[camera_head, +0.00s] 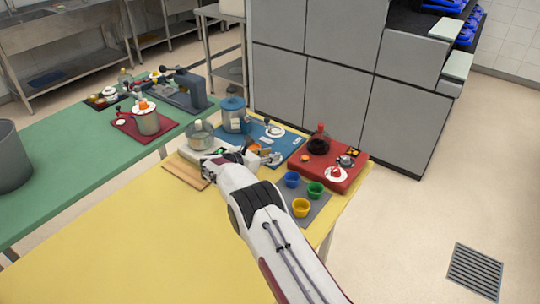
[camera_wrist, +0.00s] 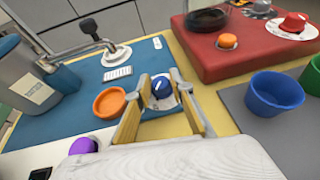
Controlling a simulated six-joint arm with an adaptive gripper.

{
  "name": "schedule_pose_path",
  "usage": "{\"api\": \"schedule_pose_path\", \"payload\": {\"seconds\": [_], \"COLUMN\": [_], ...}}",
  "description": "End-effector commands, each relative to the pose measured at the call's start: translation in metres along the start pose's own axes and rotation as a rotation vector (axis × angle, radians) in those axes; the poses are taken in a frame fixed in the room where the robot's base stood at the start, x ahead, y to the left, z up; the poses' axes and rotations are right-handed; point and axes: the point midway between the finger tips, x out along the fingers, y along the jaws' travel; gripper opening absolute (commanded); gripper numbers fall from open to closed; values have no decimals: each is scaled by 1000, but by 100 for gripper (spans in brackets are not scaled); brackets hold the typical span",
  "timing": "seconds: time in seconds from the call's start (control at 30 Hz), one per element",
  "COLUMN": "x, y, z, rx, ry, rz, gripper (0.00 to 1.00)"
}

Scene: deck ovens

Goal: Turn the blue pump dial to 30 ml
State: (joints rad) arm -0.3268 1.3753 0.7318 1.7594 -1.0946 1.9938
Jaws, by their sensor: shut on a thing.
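The blue dial (camera_wrist: 161,88) is a round knob with a white pointer mark on its face, set on a pale plate at the edge of the blue base (camera_wrist: 72,122). The mark points roughly up and slightly right in the wrist view. Any scale figures are too small to read. My gripper (camera_wrist: 160,92) is shut on the dial, one tan finger on each side. In the head view my gripper (camera_head: 266,157) is over the blue base's front edge, and the dial is too small to make out. The pump's blue canister (camera_wrist: 25,85) stands at the left, also in the head view (camera_head: 235,118).
An orange bowl (camera_wrist: 110,102) sits just left of the fingers. A purple knob (camera_wrist: 83,146) is nearer. A pump arm with a black grip (camera_wrist: 89,27) rises behind. A red base (camera_wrist: 205,55) and blue cup (camera_wrist: 274,95) stand right. The yellow table (camera_head: 130,240) is clear in front.

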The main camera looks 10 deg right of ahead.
Motion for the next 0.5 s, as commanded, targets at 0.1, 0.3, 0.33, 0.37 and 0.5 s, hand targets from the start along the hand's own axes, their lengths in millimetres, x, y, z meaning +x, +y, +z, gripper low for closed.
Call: {"api": "schedule_pose_path", "payload": {"seconds": [0.1,0.3,0.33,0.37,0.5], "x": [-2,-3,-3,-4,-4], "y": [2,2,2,2,2], "z": [0,-1,-1,-1,-2], "rx": [8,9,9,9,8], "ry": [2,5,5,6,7], "rz": [-8,-16,-16,-16,-16], "gripper": [1,1,1,1,1]}}
